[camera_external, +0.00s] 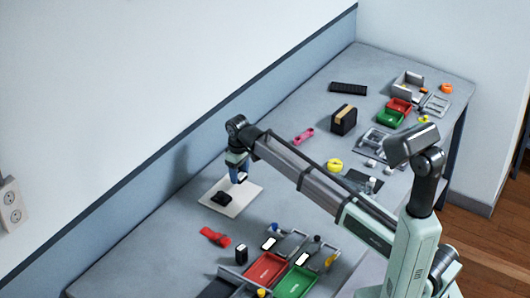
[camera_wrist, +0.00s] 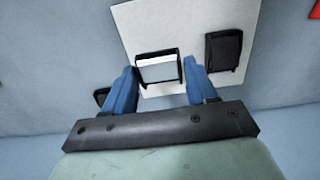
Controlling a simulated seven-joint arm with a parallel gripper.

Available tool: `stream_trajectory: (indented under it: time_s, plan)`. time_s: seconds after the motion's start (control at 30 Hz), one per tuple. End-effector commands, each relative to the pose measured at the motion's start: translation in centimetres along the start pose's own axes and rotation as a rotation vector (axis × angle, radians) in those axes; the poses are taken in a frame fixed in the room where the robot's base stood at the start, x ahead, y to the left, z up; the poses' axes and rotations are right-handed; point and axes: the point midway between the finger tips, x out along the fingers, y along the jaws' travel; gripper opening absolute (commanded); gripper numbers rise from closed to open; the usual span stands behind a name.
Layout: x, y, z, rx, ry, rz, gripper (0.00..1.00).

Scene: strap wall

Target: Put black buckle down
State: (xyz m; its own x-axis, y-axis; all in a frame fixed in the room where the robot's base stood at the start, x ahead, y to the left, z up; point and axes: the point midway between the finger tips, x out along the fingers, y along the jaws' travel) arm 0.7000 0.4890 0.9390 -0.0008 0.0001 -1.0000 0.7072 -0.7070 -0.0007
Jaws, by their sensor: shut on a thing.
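My gripper (camera_external: 238,182) is over the white board (camera_external: 242,207) on the grey table. In the wrist view, my gripper (camera_wrist: 159,67) has its blue fingers on either side of a black buckle (camera_wrist: 174,55), a black frame with a pale grey middle, and is shut on it. The buckle is over the white board (camera_wrist: 205,18) near one edge; I cannot tell whether it touches the board. A second dark block (camera_wrist: 223,49) lies on the board to its right. In the external view a black piece (camera_external: 221,198) lies on the board beside my gripper.
A red strap piece (camera_external: 215,237) and a small dark upright block (camera_external: 241,253) lie in front of the board. Red (camera_external: 266,268) and green (camera_external: 296,283) trays stand further right. A dark box (camera_external: 343,120) and a yellow ring (camera_external: 334,165) are farther along. The wall runs behind.

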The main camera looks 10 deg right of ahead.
Motion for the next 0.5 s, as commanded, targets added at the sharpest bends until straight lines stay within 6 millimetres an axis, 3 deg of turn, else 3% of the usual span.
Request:
stream_trajectory:
  time_s: [0.5]
  plan:
    - [4.3,0.0,0.0,0.0,0.001,0.0,0.26]
